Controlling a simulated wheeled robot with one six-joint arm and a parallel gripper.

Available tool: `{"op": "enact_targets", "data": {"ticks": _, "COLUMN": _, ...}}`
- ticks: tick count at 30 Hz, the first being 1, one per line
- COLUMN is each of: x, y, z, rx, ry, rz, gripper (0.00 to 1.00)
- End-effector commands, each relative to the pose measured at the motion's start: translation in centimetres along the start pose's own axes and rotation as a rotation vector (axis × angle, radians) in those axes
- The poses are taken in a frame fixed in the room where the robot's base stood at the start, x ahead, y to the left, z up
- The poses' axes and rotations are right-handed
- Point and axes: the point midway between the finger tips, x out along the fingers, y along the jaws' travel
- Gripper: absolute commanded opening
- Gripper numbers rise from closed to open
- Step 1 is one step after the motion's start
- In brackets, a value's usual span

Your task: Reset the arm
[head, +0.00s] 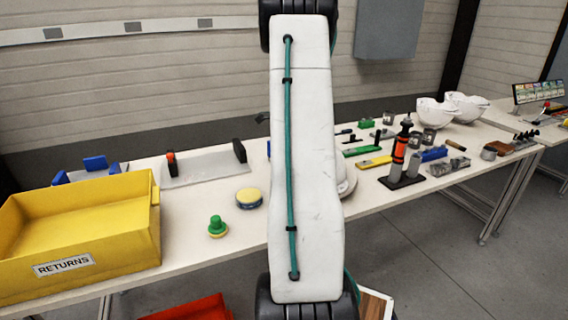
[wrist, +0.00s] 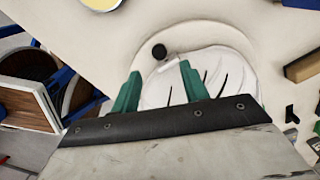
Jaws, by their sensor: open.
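My gripper (wrist: 160,78) shows in the wrist view with its two green fingers spread apart and nothing held between them. Beyond the fingers a white helmet shell (wrist: 218,66) with dark slots lies on the pale table. The fingers overlap its near part in the picture; I cannot tell whether they touch it. In the head view my own white arm link stands upright through the middle and hides my gripper. Only an edge of a white shell (head: 347,180) shows at the link's right side.
A yellow RETURNS bin (head: 85,232) stands at the table's left end. A yellow round pad (head: 249,197) and a green-knobbed piece (head: 217,226) lie left of my arm. A red bin (head: 195,308) sits below.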

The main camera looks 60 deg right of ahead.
Motion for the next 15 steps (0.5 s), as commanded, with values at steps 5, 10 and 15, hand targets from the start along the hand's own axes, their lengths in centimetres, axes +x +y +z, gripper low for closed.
{"op": "enact_targets", "data": {"ticks": 5, "x": -0.88, "y": 0.01, "z": -0.03, "rx": 0.000, "ry": 0.000, "rz": 0.001, "gripper": 0.45}}
{"op": "enact_targets", "data": {"ticks": 10, "x": -0.89, "y": 0.01, "z": -0.04, "rx": 0.000, "ry": 0.000, "rz": 0.001, "gripper": 0.45}}
{"op": "enact_targets", "data": {"ticks": 15, "x": -0.87, "y": 0.01, "z": -0.04, "rx": 0.000, "ry": 0.000, "rz": 0.001, "gripper": 0.45}}
